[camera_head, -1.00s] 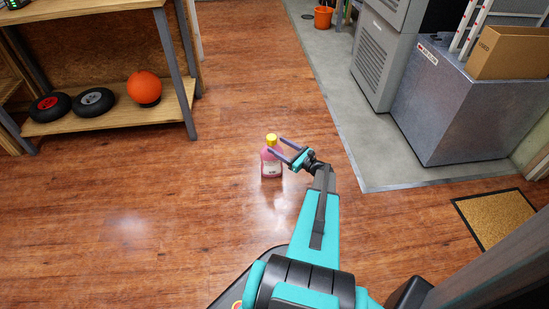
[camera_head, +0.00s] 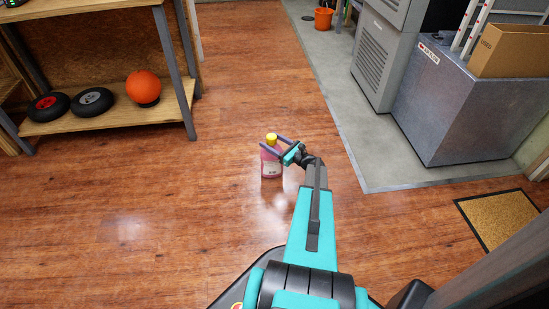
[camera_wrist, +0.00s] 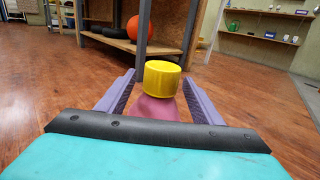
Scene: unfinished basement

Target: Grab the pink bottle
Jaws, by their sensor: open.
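The pink bottle (camera_head: 271,164) with a yellow cap stands upright on the wooden floor, near the middle of the head view. In the wrist view its yellow cap (camera_wrist: 162,79) and pink shoulder (camera_wrist: 157,108) show between the two purple fingers, and its lower body is hidden behind my gripper. My gripper (camera_head: 270,142) is open, with one finger on each side of the bottle near the cap and neck. A gap shows between the cap and the fingers in the wrist view.
A wooden shelf (camera_head: 60,125) with wheels and an orange ball (camera_head: 143,87) stands at the left. A grey metal box (camera_head: 455,110) stands on concrete at the right. A doormat (camera_head: 497,220) lies at lower right. The floor around the bottle is clear.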

